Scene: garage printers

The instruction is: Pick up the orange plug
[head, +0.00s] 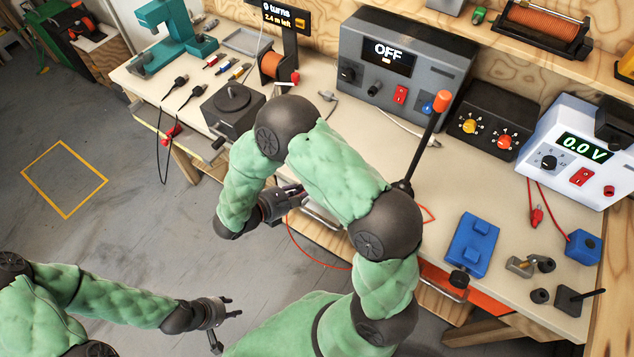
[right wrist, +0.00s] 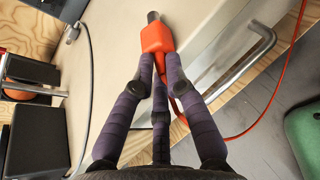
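The orange plug (right wrist: 157,40), a small block with a dark metal end, is at the top middle of the right wrist view. My right gripper (right wrist: 160,58) has its dark ribbed fingers drawn together against the plug's near end. Orange shows between the fingertips. A thin orange-red cable (right wrist: 262,115) runs from the plug to the right. I cannot tell whether the plug touches the bench. In the head view my right gripper (head: 292,194) is at the bench's front edge, and my forearm hides the plug. My left gripper (head: 228,331) is open and empty, over the floor.
The bench (head: 455,190) has a front handle rail (right wrist: 240,68) near the right gripper. A grey power supply (head: 395,70) stands behind, a black winder box (head: 232,108) to the left, and a blue block (head: 470,245) to the right. The floor at left is clear.

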